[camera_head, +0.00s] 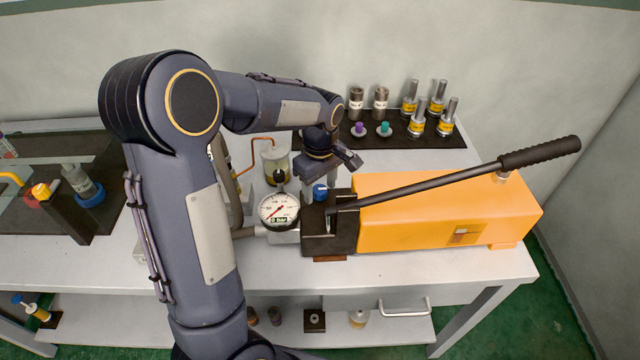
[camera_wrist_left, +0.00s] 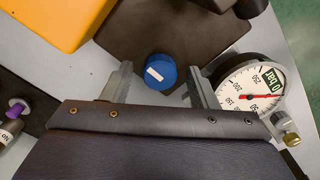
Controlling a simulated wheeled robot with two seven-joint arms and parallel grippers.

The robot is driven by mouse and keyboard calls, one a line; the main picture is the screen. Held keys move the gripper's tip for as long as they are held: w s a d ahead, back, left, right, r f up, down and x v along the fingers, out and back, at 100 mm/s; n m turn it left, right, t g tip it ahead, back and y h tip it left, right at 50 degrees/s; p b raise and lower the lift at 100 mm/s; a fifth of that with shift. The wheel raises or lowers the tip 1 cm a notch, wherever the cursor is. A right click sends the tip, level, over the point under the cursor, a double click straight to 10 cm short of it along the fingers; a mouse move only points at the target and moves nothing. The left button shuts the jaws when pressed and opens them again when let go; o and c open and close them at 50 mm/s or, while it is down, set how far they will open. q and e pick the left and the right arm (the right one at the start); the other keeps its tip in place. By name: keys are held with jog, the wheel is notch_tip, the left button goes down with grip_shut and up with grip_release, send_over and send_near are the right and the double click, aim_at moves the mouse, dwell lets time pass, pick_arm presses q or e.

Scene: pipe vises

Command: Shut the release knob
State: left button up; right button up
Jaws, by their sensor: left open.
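The release knob (camera_head: 320,192) is a small blue cap with a white mark. It sits on the dark block (camera_head: 345,232) at the left end of the orange hand pump (camera_head: 400,225). In the left wrist view the knob (camera_wrist_left: 160,72) lies between the two fingers of my left gripper (camera_wrist_left: 160,84). The fingers are open, one on each side of it, with gaps showing. In the head view my left gripper (camera_head: 320,188) points down over the knob, partly hidden by its own wrist. My right gripper is not seen.
A pressure gauge (camera_head: 279,210) reading 0 bar stands just left of the knob. The pump's long lever (camera_head: 450,180) slants up to the right. A dark mat (camera_head: 395,141) with several fittings lies behind. The bench front (camera_head: 430,268) is clear.

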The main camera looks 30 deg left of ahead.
pick_arm(q)
jog(key=c, duration=1)
jog(key=shift+m, duration=0.4)
jog(key=m, duration=0.3)
jog(key=shift+m, duration=0.4)
jog(key=m, duration=0.4)
jog(key=shift+m, duration=0.3)
jog(key=m, duration=0.8)
jog(key=shift+a+m, duration=0.1)
jog(key=shift+m, duration=0.2)
